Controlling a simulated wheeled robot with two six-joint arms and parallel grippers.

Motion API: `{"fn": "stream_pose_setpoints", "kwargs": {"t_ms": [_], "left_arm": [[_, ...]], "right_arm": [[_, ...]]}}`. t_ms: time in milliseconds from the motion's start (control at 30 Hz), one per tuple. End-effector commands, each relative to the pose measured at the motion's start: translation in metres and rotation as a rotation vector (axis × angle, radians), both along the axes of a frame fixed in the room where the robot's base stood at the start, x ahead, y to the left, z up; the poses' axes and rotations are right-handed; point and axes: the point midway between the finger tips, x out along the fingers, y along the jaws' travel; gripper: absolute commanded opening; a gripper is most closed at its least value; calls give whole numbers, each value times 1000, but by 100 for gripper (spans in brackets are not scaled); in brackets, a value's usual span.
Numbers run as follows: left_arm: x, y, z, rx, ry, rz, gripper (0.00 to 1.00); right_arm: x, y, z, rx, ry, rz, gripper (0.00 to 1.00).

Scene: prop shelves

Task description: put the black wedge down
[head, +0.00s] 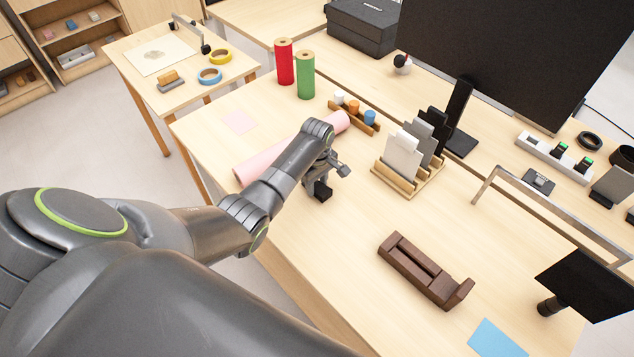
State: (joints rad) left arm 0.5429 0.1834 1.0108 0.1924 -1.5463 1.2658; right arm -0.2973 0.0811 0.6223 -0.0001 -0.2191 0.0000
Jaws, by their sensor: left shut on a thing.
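My left gripper (328,178) is above the near-left part of the large table, in front of the pink roll. It is shut on the black wedge (322,190), a small dark block showing just below its fingers. Part of the wedge is hidden by the fingers, and I cannot tell whether it touches the table top (350,215). My right gripper is not in view.
A pink roll (255,168) lies behind my left arm. A wooden rack (408,185) with white, grey and black plates stands to the right. A dark brown wooden holder (425,272) lies nearer. Red (284,62) and green (305,75) rolls stand behind. Table between rack and brown holder is clear.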

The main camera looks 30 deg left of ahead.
Motion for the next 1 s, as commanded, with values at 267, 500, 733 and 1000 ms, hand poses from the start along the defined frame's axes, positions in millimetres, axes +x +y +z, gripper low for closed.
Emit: {"fn": "stream_pose_setpoints", "kwargs": {"t_ms": [267,500,733,1000], "left_arm": [[0,0,-2,0,0,0,57],[0,0,-1,0,0,0,57],[1,0,21,0,-4,-1,57],[2,0,74,0,-5,0,57]], "right_arm": [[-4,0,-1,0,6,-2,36],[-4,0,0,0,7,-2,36],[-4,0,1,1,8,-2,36],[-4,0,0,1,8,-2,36]]}}
